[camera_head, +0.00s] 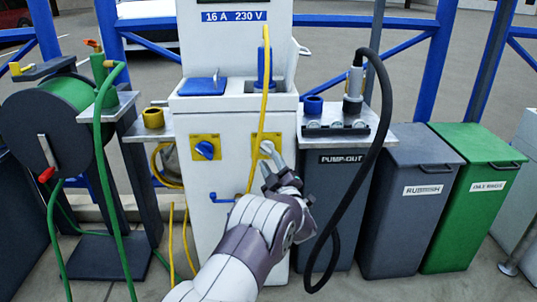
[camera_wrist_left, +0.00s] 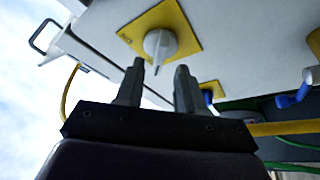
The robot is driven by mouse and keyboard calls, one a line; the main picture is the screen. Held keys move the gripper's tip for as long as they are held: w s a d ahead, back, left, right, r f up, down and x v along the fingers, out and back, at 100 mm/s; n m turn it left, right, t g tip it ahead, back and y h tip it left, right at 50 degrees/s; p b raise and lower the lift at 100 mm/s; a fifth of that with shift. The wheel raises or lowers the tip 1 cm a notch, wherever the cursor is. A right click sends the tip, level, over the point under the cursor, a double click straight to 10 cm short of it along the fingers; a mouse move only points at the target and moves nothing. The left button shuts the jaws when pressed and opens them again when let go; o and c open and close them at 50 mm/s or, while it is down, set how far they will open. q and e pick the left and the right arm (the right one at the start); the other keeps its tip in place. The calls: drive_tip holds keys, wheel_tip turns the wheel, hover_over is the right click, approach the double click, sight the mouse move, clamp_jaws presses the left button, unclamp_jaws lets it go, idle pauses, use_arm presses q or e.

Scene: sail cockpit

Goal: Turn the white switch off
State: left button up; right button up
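The white switch (camera_head: 266,148) is a round knob on a yellow plate on the front of the white power pedestal (camera_head: 232,215). In the left wrist view the white switch (camera_wrist_left: 160,44) shows its pointer ridge aimed down the picture, towards the gap between my fingers. My left gripper (camera_head: 271,166) is in front of and just below the switch. My right gripper is not in view.
A blue switch (camera_head: 205,150) sits on another yellow plate to the left. A yellow cable (camera_head: 264,85) hangs down the pedestal beside the white switch. A black hose (camera_head: 376,150) loops at the right, near the pump-out cabinet (camera_head: 340,200). A green hose reel (camera_head: 50,120) stands left.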

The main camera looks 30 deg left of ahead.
use_arm(q)
drive_tip(key=p+v, duration=0.2)
drive_tip(key=v, duration=0.7)
drive_tip(key=shift+s+d, duration=0.2)
drive_tip(key=shift+f, duration=0.1)
